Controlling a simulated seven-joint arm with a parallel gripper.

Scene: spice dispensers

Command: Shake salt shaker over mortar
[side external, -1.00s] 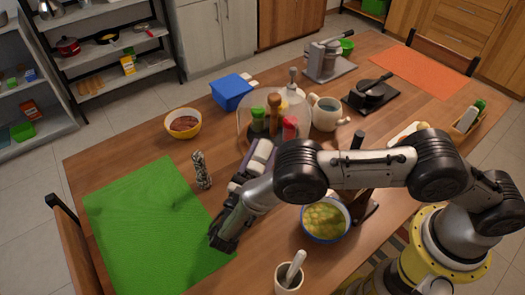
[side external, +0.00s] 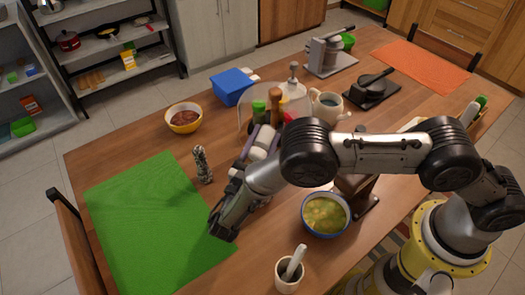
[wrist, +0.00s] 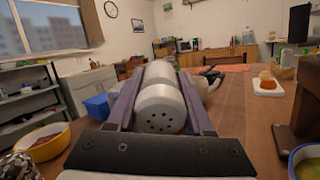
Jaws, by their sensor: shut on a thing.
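The salt shaker (side external: 257,153) is a pale cylinder held in my gripper (side external: 264,136), which is shut on it above the table's middle. In the wrist view the shaker (wrist: 159,108) lies between the two purple-grey fingers, tilted well over, with its perforated cap toward the camera. The mortar (side external: 287,286) is a small white cup with a white pestle (side external: 294,262) standing in it, at the table's front edge. My gripper and the shaker are well behind the mortar, not over it. The mortar does not show in the wrist view.
A blue-rimmed bowl of yellow-green food (side external: 325,214) stands right of my wrist. A dark patterned grinder (side external: 203,164) stands to the left, beside a green mat (side external: 150,225). Spice bottles (side external: 275,104), a mug (side external: 328,110) and a yellow bowl (side external: 184,118) stand farther back.

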